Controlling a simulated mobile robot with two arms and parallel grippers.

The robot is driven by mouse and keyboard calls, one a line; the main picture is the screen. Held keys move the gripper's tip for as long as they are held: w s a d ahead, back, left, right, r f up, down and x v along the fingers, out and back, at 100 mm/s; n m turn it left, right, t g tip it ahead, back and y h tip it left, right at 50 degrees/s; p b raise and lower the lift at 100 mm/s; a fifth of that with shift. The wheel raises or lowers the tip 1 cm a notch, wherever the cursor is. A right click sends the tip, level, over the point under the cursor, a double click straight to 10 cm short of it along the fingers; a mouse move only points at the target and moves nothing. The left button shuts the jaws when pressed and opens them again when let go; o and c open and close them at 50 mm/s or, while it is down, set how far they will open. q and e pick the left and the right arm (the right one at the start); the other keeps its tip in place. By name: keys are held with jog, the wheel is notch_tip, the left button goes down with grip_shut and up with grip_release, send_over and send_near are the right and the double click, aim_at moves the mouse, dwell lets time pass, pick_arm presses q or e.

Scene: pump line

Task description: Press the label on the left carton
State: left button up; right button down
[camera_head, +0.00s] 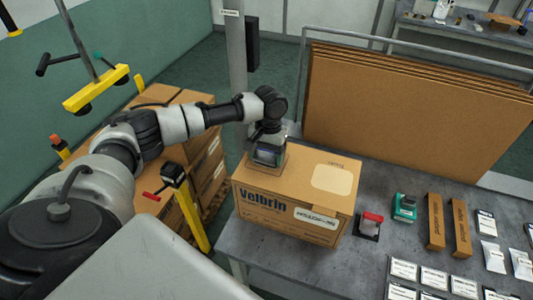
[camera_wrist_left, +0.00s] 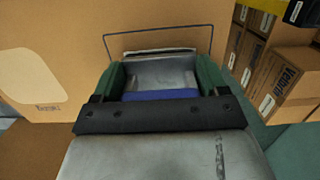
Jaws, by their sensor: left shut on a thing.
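A brown carton (camera_head: 262,205) printed "Velbrin" stands on the grey table. It has a white label (camera_head: 316,218) on its front face and a cream rounded patch (camera_head: 332,179) on top. My left gripper (camera_head: 266,158) points down at the carton's back left top corner, inside or over a thin outlined rectangle. In the left wrist view, my gripper's green fingers (camera_wrist_left: 155,80) are shut on a grey thing with a blue band (camera_wrist_left: 160,94), close to the carton top (camera_wrist_left: 60,40). What it is, and whether it touches the carton, I cannot tell. My right gripper is out of view.
A red-topped tool (camera_head: 371,219), a green device (camera_head: 404,207), two narrow brown boxes (camera_head: 436,221) and several white packets lie to the right on the table. Flat cardboard sheets (camera_head: 400,110) stand behind. More cartons (camera_head: 206,165) are stacked on a pallet at left.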

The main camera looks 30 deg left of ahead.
pick_arm(q)
jog(key=shift+f+p, duration=0.1)
jog(key=shift+p, duration=0.2)
dwell(0.7)
jog(key=shift+s+f+p, duration=0.15)
jog(key=shift+p, duration=0.15)
dwell(1.2)
notch_tip(320, 180, up, 5)
jog(key=p, duration=0.6)
jog(key=shift+r, duration=1.15)
